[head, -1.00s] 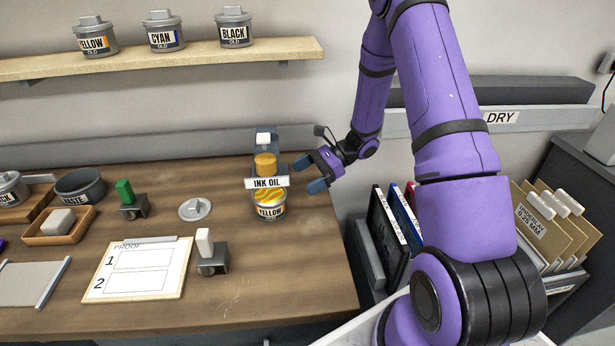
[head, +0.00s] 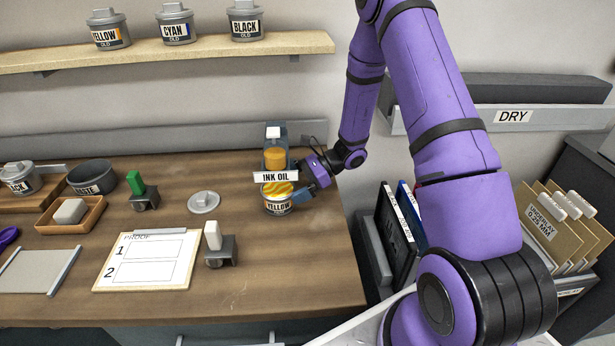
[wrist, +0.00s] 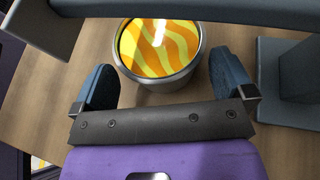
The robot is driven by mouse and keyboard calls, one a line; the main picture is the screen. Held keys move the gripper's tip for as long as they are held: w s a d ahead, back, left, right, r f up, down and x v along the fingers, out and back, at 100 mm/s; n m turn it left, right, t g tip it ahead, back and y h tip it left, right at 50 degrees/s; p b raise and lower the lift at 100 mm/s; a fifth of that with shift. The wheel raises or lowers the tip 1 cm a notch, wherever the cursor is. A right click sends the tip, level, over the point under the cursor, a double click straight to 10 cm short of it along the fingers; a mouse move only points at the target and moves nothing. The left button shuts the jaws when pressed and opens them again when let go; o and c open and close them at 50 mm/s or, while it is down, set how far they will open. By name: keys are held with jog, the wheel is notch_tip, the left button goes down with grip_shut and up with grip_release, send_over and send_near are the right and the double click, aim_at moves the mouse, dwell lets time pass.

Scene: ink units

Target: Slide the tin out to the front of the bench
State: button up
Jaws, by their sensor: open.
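The tin (head: 278,203), an open can labelled YELLOW with yellow and orange swirled ink, stands upright on the bench (head: 120,300), just in front of and partly under the INK OIL sign. In the wrist view the tin (wrist: 158,60) sits just beyond and between the fingertips. My gripper (head: 300,190) is open, at the right side of the tin. In the wrist view the open gripper (wrist: 162,75) has one finger on each side of the tin's near edge.
The ink oil dispenser (head: 275,150) stands close behind the tin, with its sign (head: 276,177) overhanging. A lid (head: 204,202) lies to the left. A white-handled stamp (head: 218,245) and a proof board (head: 150,260) are front left. The bench in front of the tin is clear.

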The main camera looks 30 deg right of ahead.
aim_at(277, 200)
jog(key=shift+x, duration=1.85)
jog(key=c, duration=0.9)
